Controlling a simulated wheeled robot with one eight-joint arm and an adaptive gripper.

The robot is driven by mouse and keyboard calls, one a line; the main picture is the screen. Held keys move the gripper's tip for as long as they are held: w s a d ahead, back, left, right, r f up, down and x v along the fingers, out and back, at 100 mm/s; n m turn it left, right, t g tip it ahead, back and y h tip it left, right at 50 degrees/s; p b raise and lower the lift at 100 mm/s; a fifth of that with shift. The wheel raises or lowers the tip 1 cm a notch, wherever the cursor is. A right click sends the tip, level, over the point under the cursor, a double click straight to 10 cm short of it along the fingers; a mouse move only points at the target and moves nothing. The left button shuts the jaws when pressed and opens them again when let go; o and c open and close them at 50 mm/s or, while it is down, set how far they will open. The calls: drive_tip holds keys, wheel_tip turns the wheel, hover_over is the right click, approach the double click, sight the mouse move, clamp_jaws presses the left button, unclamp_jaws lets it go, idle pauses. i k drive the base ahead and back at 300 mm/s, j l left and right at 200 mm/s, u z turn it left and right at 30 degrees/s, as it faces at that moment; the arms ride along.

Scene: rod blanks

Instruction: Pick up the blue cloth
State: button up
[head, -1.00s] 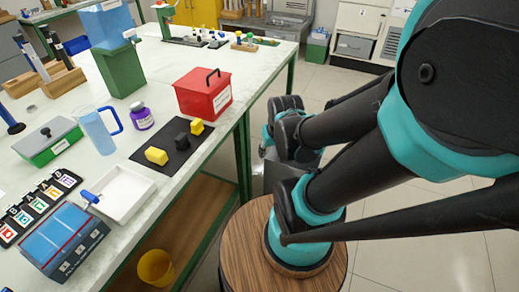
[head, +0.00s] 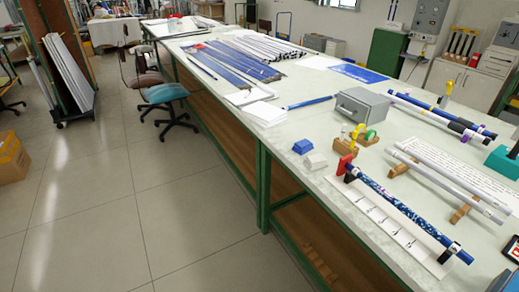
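A flat blue sheet (head: 357,73) lies on the long worktable toward its far right side. It may be the blue cloth, but I cannot tell cloth from paper or a mat at this size. A small blue block-like piece (head: 303,147) sits near the table's front edge, beside a small white piece (head: 315,162). My gripper is not in view.
The long table (head: 225,88) holds rod bundles (head: 230,62), a grey metal box (head: 362,106), and a dark blue patterned rod (head: 400,208) on supports. A teal chair (head: 163,94) stands at the table's left side. Tiled floor (head: 110,190) is open at left.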

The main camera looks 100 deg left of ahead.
sight(302, 147)
drive_tip(key=u, duration=3.05)
